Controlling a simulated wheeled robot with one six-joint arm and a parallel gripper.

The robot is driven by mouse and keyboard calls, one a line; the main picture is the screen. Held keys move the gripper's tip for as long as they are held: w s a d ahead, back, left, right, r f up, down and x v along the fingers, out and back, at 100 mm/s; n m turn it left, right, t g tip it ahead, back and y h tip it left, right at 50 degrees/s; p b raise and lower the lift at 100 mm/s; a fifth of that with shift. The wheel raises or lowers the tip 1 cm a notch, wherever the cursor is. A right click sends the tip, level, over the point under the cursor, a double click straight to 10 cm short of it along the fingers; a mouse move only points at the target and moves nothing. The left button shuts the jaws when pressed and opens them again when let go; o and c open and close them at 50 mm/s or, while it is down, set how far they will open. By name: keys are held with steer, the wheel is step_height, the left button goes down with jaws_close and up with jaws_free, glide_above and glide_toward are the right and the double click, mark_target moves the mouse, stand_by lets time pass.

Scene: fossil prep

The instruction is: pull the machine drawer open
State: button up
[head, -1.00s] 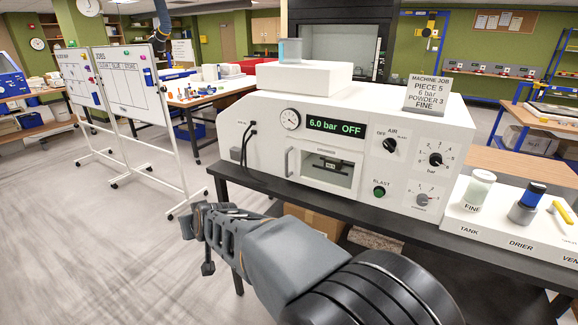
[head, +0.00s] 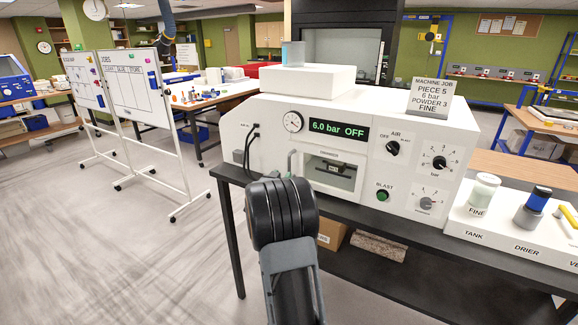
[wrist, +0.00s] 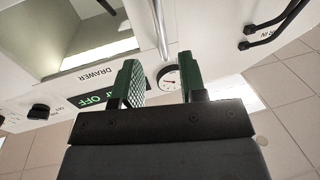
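The white machine (head: 262,112) stands on a black bench. Its drawer (head: 331,170) looks shut, set in the front panel, with a window showing a dark item inside. The vertical metal drawer handle (head: 291,163) is at the drawer's left side, its lower part hidden by my arm in the head view. In the wrist view, the word DRAWER shows upside down beside the handle (wrist: 158,32). My gripper (wrist: 158,60) is open, with green-padded fingers on either side of the handle's line. I cannot tell whether they touch it.
Air and blast knobs (head: 393,148) sit right of the drawer. A job sign (head: 430,97) stands on top. A white rack (head: 462,222) with a jar and a cup is at the right. Open floor (head: 110,250) lies to the left. Boxes sit under the bench.

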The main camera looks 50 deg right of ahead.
mark_target(289, 167)
steer(key=p+x, duration=0.2)
steer(key=x, duration=0.6)
steer(key=shift+w+d, duration=0.1)
steer(key=shift+d, duration=0.05)
steer(key=shift+c, duration=0.4)
jaws_close()
